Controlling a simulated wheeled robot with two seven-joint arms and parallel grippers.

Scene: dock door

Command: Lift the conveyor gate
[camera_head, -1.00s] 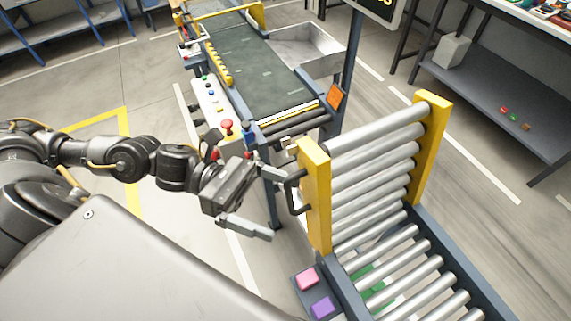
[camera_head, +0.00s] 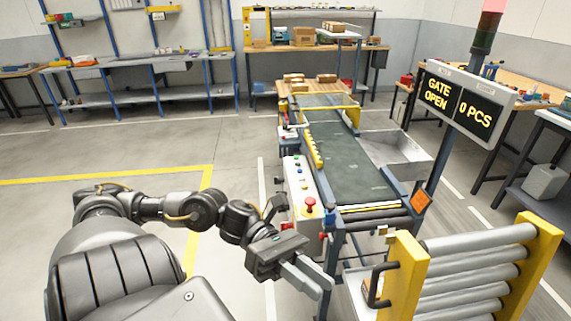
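The conveyor gate stands raised at the lower right, with silver rollers (camera_head: 472,262) between two yellow side posts (camera_head: 407,262). Its lower part is cut off by the picture's bottom edge. A black handle (camera_head: 378,285) sits on the left post's near side. My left gripper (camera_head: 322,288) is left of the handle, apart from it, with nothing visible in it. Its fingers overlap from this angle, so their gap cannot be told. The display (camera_head: 462,105) reads "GATE OPEN" and "0 PCS". My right gripper is not in view.
The green conveyor belt (camera_head: 342,155) runs away behind the gate, with a control panel (camera_head: 300,187) and red button (camera_head: 310,206) on its left side. A metal bin (camera_head: 405,158) is at its right. Clear floor lies left, with a yellow line (camera_head: 100,176).

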